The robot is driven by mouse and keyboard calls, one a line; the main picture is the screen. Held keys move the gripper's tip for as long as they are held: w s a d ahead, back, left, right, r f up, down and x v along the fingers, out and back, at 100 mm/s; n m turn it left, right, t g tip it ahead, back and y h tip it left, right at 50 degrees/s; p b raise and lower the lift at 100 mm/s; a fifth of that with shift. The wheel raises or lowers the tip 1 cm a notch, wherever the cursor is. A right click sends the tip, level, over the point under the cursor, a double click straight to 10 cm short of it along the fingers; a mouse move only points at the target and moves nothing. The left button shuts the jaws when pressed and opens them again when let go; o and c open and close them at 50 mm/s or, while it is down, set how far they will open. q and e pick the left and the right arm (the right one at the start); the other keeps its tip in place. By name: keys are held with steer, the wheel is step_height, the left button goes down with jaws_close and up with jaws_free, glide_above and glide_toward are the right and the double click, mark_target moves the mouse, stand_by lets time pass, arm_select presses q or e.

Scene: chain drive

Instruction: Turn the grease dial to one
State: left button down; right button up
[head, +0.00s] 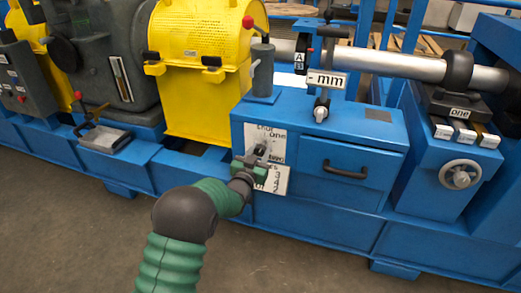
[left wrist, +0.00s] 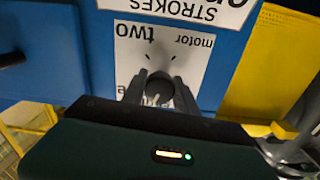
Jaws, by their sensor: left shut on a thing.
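The grease dial shows in the left wrist view as a grey round knob (left wrist: 160,88) on a white plate (left wrist: 195,60), which reads "motor" and "two", upside down. In the head view the plate (head: 268,136) is on the front of a blue cabinet (head: 340,135). My left gripper (head: 260,153) is at this plate. Its two fingers (left wrist: 160,92) are shut on the knob, one on each side. The dial's setting cannot be told, and the lower part of the plate is hidden by my gripper. My right gripper is not in view.
A drawer with a dark handle (head: 345,172) is right of the dial. A grey cylinder (head: 262,72) stands on the cabinet top. A yellow guard (head: 205,60) is to the left. A round handwheel (head: 460,174) is at the far right. The floor in front is clear.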

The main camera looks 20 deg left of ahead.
arm_select(q)
steer(key=m+p, duration=0.1)
steer(key=m, duration=0.4)
steer(key=shift+m+p, duration=0.3)
steer(key=shift+p, duration=0.05)
steer(key=shift+f+m+p, duration=0.1)
steer(key=shift+m+p, duration=0.35)
steer(key=shift+m, duration=1.65)
steer(key=shift+d, duration=0.1)
steer(key=c, duration=0.9)
jaws_free()
steer(key=shift+c, duration=0.2)
steer(key=shift+s, duration=0.1)
